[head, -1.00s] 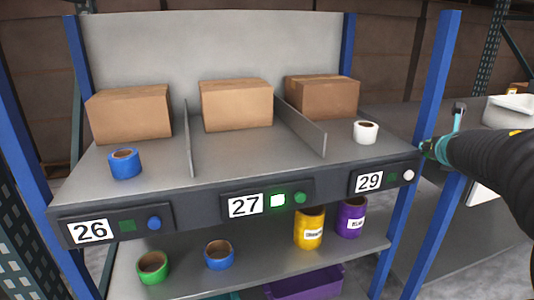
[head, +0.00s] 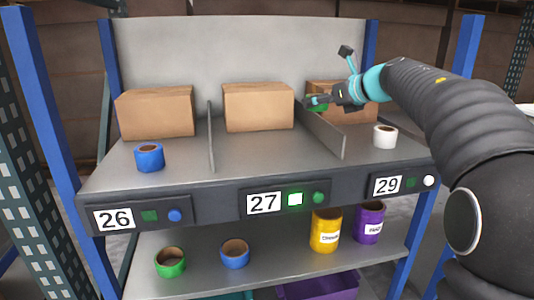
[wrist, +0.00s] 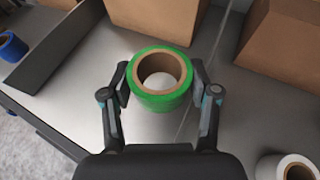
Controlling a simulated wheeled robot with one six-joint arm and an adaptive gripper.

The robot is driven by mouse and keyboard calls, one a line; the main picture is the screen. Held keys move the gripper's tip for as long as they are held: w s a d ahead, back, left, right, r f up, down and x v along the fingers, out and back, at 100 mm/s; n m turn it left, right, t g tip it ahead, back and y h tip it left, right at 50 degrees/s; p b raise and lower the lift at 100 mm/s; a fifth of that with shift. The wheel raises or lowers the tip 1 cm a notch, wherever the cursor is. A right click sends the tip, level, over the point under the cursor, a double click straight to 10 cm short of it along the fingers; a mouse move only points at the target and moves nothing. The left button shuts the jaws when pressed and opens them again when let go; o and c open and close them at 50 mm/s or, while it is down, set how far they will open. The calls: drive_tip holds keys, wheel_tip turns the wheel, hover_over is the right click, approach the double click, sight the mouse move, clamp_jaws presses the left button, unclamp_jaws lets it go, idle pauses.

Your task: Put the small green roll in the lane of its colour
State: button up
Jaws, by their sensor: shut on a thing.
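The small green roll (wrist: 161,80) is held between the two fingers of my gripper (wrist: 162,92), its open end facing up in the wrist view. In the head view my gripper (head: 322,101) is above the upper shelf near the divider between lanes 27 and 29, and a bit of the green roll (head: 318,107) shows. In the wrist view the roll appears over the middle lane, left of that divider. Lane 27's label (head: 264,203) has a green dot (head: 318,197) and a lit square. The middle lane floor (head: 262,160) is bare in front of its box.
Cardboard boxes (head: 258,107) stand at the back of the lanes. A blue roll (head: 149,157) is in lane 26 and a white roll (head: 385,136) in lane 29. Dividers (head: 320,130) separate lanes. The lower shelf holds another green roll (head: 170,262), a blue roll and yellow and purple containers.

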drive_tip(key=b, duration=0.2)
hover_over(274, 153)
wheel_tip(274, 153, down, 7)
drive_tip(key=shift+w+r, duration=0.1)
drive_tip(key=shift+a+f+b, duration=0.1)
drive_tip(key=shift+f+b, duration=0.55)
drive_tip(key=shift+f, duration=1.45)
drive_tip(key=shift+f, duration=0.15)
drive_tip(key=o, duration=1.2)
drive_tip(key=shift+c, duration=0.2)
drive_tip(key=shift+r, duration=0.25)
drive_tip(key=v, duration=1.2)
drive_tip(key=shift+f, duration=0.1)
